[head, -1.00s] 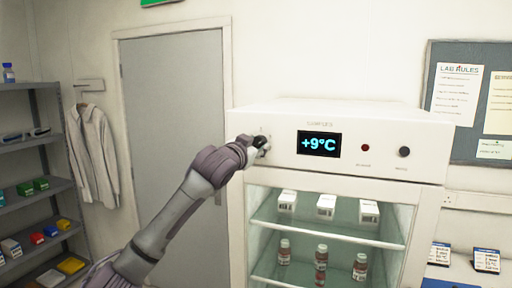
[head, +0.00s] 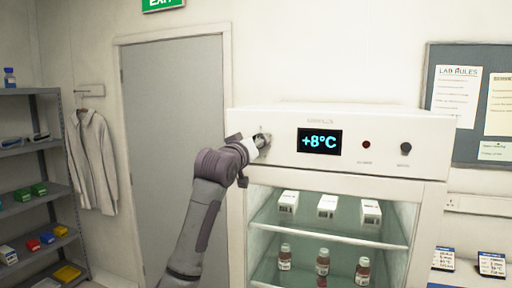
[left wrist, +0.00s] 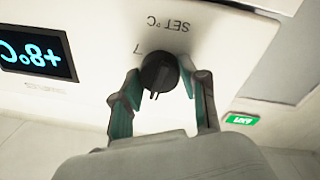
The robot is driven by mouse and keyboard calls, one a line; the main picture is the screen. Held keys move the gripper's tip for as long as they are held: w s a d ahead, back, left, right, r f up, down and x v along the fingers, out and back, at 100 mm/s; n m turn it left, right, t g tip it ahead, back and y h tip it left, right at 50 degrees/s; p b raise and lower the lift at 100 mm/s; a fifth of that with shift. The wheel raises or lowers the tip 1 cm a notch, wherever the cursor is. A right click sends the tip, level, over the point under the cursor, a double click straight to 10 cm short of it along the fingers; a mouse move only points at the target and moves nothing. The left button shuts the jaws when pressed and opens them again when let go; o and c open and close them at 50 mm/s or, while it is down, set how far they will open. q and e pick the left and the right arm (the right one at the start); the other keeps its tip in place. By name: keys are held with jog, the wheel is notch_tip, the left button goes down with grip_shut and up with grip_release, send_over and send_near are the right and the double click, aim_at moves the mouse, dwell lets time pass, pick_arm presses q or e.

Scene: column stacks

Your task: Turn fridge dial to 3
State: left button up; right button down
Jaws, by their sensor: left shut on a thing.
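The fridge dial is a round black knob (left wrist: 160,72) on the fridge's white top panel, under upside-down "SET °C" print in the left wrist view. One scale figure, which looks like a 7, shows beside it; the other marks are hidden or unreadable. My left gripper (left wrist: 158,80) has a finger on each side of the knob and is shut on it. In the head view my left gripper (head: 261,142) is at the panel's left end and mostly hides the dial. The fridge display (head: 320,141) reads +8°C. My right gripper is not in view.
A red lamp (head: 367,145) and a second black knob (head: 405,148) are right of the display. Below, white boxes (head: 327,206) and vials (head: 323,262) stand behind the fridge's glass. A shelf rack (head: 38,180) stands at the far left.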

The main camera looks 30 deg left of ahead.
pick_arm(q)
jog(key=shift+f+n, duration=0.1)
jog(key=shift+n, duration=0.8)
jog(key=o, duration=1.1)
jog(key=shift+o, duration=0.2)
jog(key=v, duration=1.2)
